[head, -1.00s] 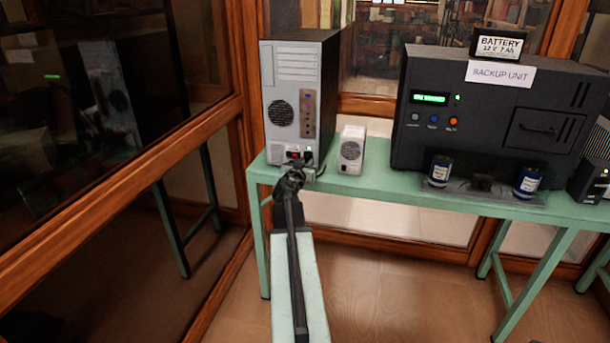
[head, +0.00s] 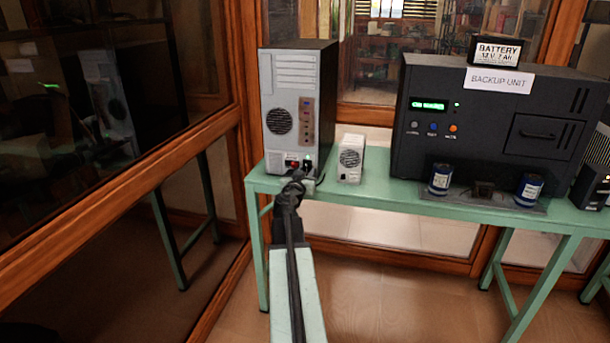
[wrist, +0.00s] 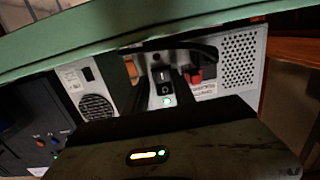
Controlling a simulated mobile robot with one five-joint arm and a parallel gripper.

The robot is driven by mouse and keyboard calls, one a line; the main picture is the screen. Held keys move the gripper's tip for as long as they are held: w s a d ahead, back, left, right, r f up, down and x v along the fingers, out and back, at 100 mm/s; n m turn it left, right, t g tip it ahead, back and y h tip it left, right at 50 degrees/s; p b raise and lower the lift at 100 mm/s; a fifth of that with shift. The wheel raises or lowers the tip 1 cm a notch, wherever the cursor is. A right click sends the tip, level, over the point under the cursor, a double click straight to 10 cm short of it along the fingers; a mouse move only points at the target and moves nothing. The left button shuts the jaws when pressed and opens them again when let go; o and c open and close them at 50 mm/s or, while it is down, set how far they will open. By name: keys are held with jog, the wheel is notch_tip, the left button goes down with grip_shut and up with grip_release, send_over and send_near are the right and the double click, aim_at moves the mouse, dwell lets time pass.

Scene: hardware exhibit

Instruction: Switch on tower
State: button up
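The tower (head: 325,90) is a grey and black computer case standing at the left end of the green table, its rear panel facing me. Low on that panel are a red part (head: 292,165) and dark fittings. The wrist view looks upside down; there a black rocker switch (wrist: 162,80) with a lit green light beside it shows at the centre, with a red part (wrist: 196,75) to its right. My gripper (head: 298,177) is at the tower's lower rear panel, close in front of these fittings.
A small white box (head: 351,160) with a round vent stands just right of the tower. A large dark backup unit (head: 480,145) with a lit display and two blue cylinders in front fills the table's middle. The green table (head: 385,195) has a narrow bare front strip. A wood-framed glass wall is at left.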

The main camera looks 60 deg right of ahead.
jog(key=v, duration=0.7)
jog(key=shift+a, duration=0.35)
jog(key=shift+s, duration=0.15)
